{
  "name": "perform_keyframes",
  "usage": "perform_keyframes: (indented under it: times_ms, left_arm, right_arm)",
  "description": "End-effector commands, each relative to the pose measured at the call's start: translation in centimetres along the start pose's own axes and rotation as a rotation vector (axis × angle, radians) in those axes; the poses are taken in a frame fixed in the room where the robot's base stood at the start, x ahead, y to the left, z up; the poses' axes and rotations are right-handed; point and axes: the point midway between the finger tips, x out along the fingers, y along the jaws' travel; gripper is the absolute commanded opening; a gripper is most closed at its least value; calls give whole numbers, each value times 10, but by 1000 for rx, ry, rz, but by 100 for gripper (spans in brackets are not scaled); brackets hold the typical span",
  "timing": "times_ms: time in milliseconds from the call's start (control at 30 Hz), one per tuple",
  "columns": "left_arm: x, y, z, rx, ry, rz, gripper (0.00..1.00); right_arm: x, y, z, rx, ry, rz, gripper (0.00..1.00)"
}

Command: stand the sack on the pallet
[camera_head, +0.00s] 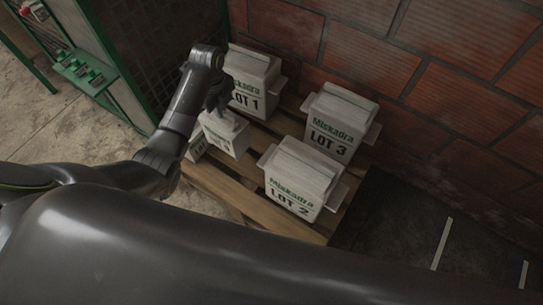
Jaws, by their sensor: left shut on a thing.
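My left gripper (216,103) reaches down from the left and is shut on the top of a small white sack (234,141). The gripper and arm hide part of this sack, and its print is hard to read. The sack looks upright and is over the left part of the wooden pallet (232,187). I cannot tell whether its base touches the boards. Three more white sacks stand upright on the pallet: LOT 1 (252,99) behind it, LOT 2 (299,187) at the front right and LOT 3 (338,126) at the back right. My right gripper is out of view.
A brick wall (450,60) runs close behind the pallet. A green-framed mesh cabinet (150,45) stands at the back left, with green fittings (85,70) further left. Bare concrete floor (40,125) lies at the left. A pale block (196,149) shows beside the arm.

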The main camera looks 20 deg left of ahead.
Motion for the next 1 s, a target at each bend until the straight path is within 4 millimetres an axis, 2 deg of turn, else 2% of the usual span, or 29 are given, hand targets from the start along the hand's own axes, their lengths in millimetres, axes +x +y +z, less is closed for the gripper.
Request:
perform_keyframes:
  times_ms: [33,200,467,800,1000]
  left_arm:
    - [21,-3,-4,-4,1,-1,0]
    - [54,-7,-14,-18,-4,-1,0]
    - [77,-9,-19,-24,-7,1,0]
    - [122,-9,-19,-23,-7,1,0]
    - [130,-9,-19,-23,-7,0,0]
  right_arm:
    - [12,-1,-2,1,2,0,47]
    - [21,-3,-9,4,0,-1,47]
    - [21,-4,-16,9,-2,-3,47]
    - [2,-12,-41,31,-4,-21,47]
    - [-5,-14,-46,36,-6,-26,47]
